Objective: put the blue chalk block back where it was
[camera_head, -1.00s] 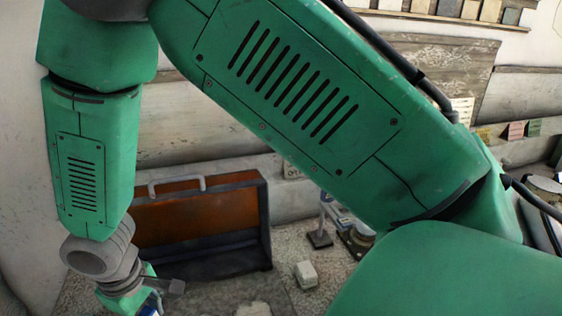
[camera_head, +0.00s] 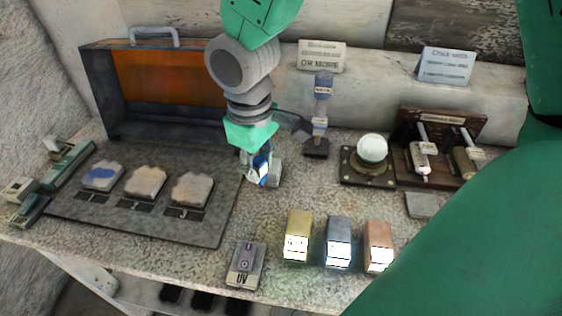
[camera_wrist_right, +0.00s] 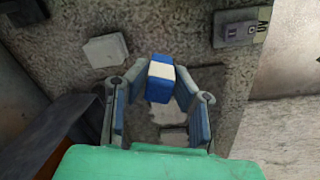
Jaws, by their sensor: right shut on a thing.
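My right gripper (camera_head: 260,178) hangs over the table, just right of the grey numbered board. It is shut on the blue chalk block (camera_wrist_right: 161,78), which has a white band. In the right wrist view the block sits between the fingertips of the right gripper (camera_wrist_right: 160,85). In the head view the blue chalk block (camera_head: 261,163) is partly hidden by the fingers. A small white block (camera_head: 276,172) stands close to the gripper; the wrist view shows this white block (camera_wrist_right: 106,50) apart from the fingers. My left gripper is not in view.
The grey board (camera_head: 130,222) holds three plaster pieces, the left one (camera_head: 103,175) blue-stained. Gold (camera_head: 297,225), blue-grey (camera_head: 338,235) and copper (camera_head: 378,240) blocks stand in front, beside a UV device (camera_head: 245,264).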

